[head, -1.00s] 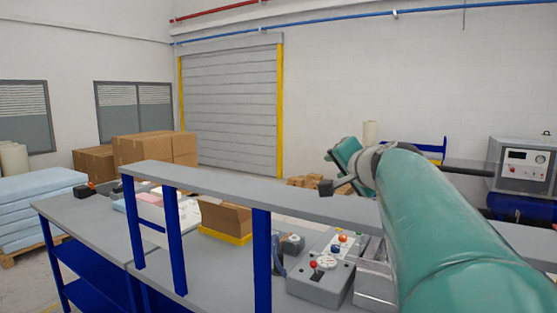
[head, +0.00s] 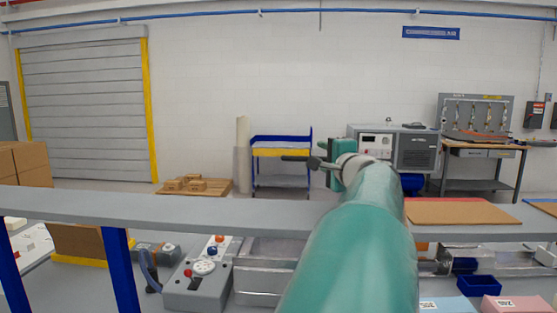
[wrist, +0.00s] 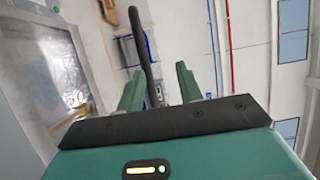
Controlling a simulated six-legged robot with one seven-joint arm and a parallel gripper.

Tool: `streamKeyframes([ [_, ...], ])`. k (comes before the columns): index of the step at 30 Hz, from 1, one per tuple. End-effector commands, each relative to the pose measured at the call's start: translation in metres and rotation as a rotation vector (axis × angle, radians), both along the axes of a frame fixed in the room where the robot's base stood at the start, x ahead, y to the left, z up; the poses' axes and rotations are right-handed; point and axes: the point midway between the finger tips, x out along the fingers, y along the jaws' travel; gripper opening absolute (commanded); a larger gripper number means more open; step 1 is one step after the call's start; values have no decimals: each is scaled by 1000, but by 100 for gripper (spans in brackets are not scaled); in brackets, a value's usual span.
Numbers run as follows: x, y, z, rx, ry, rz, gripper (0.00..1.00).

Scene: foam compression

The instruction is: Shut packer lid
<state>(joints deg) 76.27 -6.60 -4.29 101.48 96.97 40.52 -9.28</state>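My gripper (wrist: 158,88) shows two green fingers standing apart in the wrist view. A black curved bar (wrist: 139,48) shows between and beyond them; I cannot tell what it belongs to or whether they touch it. A grey, shiny boxy unit (head: 262,272) stands beyond the beam, partly covered by my arm. A control box (head: 200,283) with coloured knobs and a dial stands left of it. I cannot make out for certain which thing is the packer lid.
A long grey shelf beam (head: 150,208) crosses in front of me on blue posts (head: 118,265). Right of my arm are a brown board (head: 460,212), a blue bin (head: 479,285) and metal-and-clear equipment (head: 500,258). A blue cart (head: 282,152) stands near the far wall.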

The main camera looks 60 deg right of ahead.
Motion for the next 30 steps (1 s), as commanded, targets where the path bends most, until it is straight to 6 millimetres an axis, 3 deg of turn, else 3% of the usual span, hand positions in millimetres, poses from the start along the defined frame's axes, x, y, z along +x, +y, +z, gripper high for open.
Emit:
streamKeyframes([
  [5, -1, -1, -30, 2, 1, -4, 36],
  [18, 51, -48, -26, -1, 2, -3, 36],
  [29, 57, -52, -25, -2, 1, -2, 36],
  [30, 57, -52, -25, -2, 1, -2, 30],
])
